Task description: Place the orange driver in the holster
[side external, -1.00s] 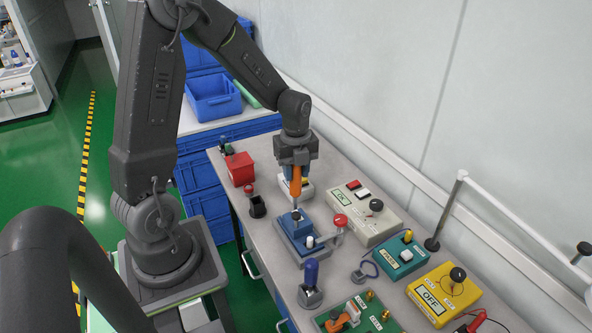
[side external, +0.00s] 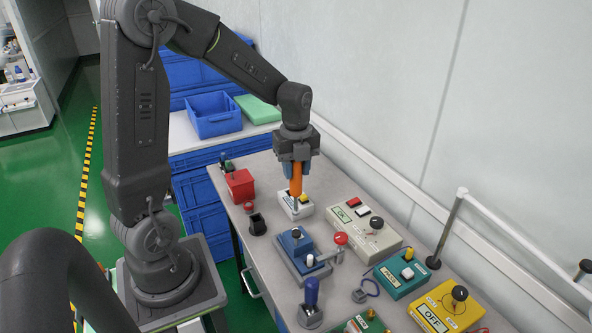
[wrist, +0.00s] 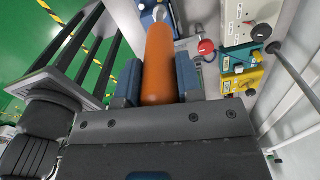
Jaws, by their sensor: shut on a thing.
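The orange driver (side external: 296,184) hangs upright below my gripper (side external: 296,170), shaft down. My gripper is shut on its handle. In the wrist view the orange handle (wrist: 160,50) lies between the two blue-grey fingers of my gripper (wrist: 158,82). The driver's tip appears above the bench, behind the blue device in the side view. A small black holder (side external: 257,225) stands on the bench to the left of the driver and looks empty. It may be the holster; I cannot tell for sure.
A white box (side external: 295,211) with a yellow button is close behind the tip. A red box (side external: 240,186) is at the left; testers (side external: 364,233) line the right.

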